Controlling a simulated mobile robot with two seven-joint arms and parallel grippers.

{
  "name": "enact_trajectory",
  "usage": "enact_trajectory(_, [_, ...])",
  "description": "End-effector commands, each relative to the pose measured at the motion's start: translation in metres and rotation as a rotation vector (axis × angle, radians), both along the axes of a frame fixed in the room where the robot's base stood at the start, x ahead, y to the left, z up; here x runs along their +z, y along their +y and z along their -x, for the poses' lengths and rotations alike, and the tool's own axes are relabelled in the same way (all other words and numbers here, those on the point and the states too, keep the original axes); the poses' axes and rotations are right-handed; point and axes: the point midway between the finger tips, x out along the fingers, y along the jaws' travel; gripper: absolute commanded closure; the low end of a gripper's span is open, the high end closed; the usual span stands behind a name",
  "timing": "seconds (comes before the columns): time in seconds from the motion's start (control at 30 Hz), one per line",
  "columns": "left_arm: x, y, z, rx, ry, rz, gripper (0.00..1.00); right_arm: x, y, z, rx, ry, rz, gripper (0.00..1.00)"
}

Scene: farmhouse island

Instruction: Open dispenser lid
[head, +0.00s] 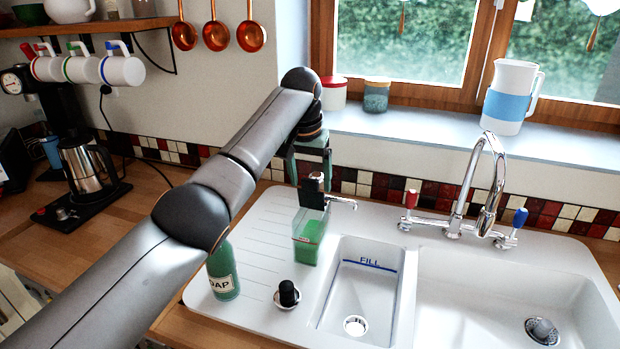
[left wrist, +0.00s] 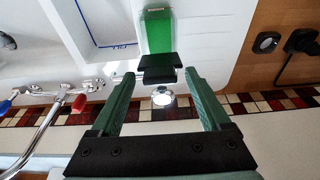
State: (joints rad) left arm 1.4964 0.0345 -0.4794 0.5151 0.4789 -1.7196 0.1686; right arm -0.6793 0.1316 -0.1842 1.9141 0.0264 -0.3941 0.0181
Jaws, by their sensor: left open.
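The dispenser (head: 308,242) is a clear box with green contents, standing on the sink's left drainboard. Its green body also shows in the left wrist view (left wrist: 157,32). A black lid part (head: 312,192) is at its top; it shows in the left wrist view (left wrist: 160,68) too. I cannot tell whether the lid is shut. My left gripper (head: 310,178) is open and points down over the dispenser's top. In the left wrist view its green fingers (left wrist: 159,77) stand on either side of the black part, with gaps visible. My right gripper is out of view.
A small chrome spout (head: 342,203) is close beside the dispenser. A green soap bottle (head: 222,272) and a black-knobbed plug (head: 288,294) stand nearer. The tall chrome tap (head: 478,190) is to the right. The tiled wall and window sill (head: 440,128) are behind.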

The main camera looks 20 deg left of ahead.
Motion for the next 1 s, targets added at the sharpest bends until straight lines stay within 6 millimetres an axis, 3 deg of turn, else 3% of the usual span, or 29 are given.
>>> enact_trajectory(0.17, [0.016,0.000,0.003,0.000,-0.006,0.001,0.20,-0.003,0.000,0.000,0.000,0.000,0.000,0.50])
enact_trajectory(0.63, [0.108,0.001,0.025,-0.001,-0.002,0.000,0.20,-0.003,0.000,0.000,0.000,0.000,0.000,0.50])
enact_trajectory(1.0, [0.121,0.001,0.029,0.000,0.001,0.000,0.20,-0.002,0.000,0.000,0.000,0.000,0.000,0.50])
